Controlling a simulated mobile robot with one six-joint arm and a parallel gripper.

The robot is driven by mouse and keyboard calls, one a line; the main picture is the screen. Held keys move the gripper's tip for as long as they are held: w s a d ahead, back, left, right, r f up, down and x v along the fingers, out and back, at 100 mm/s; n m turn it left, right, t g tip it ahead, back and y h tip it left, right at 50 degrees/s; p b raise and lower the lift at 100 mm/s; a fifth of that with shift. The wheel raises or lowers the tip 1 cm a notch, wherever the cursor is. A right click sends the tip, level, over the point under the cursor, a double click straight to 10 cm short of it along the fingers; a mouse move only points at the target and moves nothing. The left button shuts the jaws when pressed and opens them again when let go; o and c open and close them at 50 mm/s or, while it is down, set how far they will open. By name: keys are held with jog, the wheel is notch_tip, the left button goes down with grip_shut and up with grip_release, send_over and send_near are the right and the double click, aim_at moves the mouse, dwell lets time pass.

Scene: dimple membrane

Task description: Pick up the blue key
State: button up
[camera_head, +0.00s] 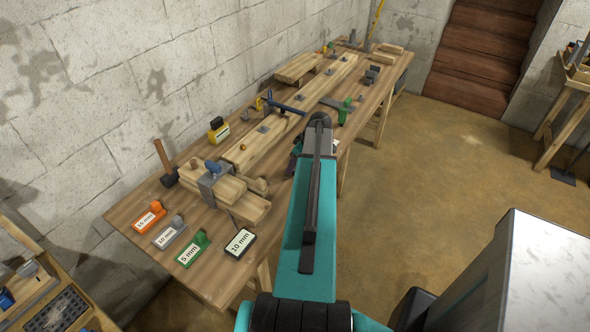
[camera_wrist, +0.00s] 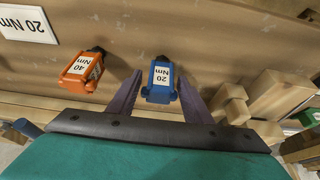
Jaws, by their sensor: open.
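The blue key (camera_wrist: 160,92) is a small blue block marked "20 Nm", with a dark end pointing away, in the middle of the wrist view. My gripper (camera_wrist: 160,77) is open, with one purple-grey finger on each side of the blue key. The key sits between the fingers with a gap on both sides, and the fingers are not closed on it. An orange key (camera_wrist: 82,70) marked "40 Nm" stands to the left, outside the left finger. In the head view my arm hides the blue key and most of the gripper.
A white "20 Nm" label (camera_wrist: 26,24) lies at the upper left of the wrist view. Wooden blocks (camera_wrist: 270,100) stand close to the right finger. In the head view the long workbench (camera_head: 135,213) holds several tools, labels and clamped boards.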

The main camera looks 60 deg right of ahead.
jog(key=shift+c, duration=0.2)
dwell(0.3)
grip_shut()
jog(key=shift+r, duration=0.1)
jog(key=shift+r+b, duration=0.95)
jog(key=shift+r, duration=0.6)
jog(key=s+d+r+b, duration=0.1)
jog(key=s+b, duration=0.1)
jog(key=s, duration=0.6)
jog(key=s+d+b, duration=0.2)
jog(key=s, duration=0.5)
jog(key=shift+s+r, duration=0.35)
jog(key=shift+d, duration=0.1)
